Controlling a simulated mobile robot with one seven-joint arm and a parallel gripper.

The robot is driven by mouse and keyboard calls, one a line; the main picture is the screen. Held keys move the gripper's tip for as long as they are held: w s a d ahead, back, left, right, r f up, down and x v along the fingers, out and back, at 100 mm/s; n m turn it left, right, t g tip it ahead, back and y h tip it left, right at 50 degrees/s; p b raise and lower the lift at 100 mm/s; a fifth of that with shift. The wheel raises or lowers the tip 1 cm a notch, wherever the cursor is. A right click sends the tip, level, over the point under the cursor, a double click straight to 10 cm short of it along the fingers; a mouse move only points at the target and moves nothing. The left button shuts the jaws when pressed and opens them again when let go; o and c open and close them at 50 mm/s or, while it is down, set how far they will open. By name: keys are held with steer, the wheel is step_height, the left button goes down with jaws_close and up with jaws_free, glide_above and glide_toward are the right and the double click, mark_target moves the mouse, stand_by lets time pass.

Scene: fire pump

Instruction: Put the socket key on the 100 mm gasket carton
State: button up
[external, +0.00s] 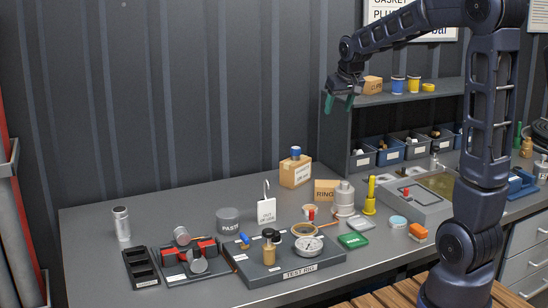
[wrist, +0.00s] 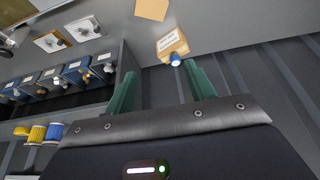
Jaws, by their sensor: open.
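My gripper (external: 339,103) is open and empty, high in front of the back wall and left of the shelf. Its two green fingers also show in the wrist view (wrist: 160,74), with nothing between them. A small tan carton (external: 373,84) stands on the upper shelf, right of my gripper; its label is only partly legible. I cannot confirm that it is the 100 mm gasket carton. I cannot pick out the socket key for sure; a yellow upright tool (external: 370,196) stands on the bench near the middle.
A tan box with a blue cap (external: 295,172) stands at the bench's back; it also shows in the wrist view (wrist: 172,45).

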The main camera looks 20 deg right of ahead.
steer(key=s+d, duration=0.2)
steer(key=s, duration=3.1)
steer(key=shift+s+f, duration=0.35)
steer(key=shift+f, duration=0.1)
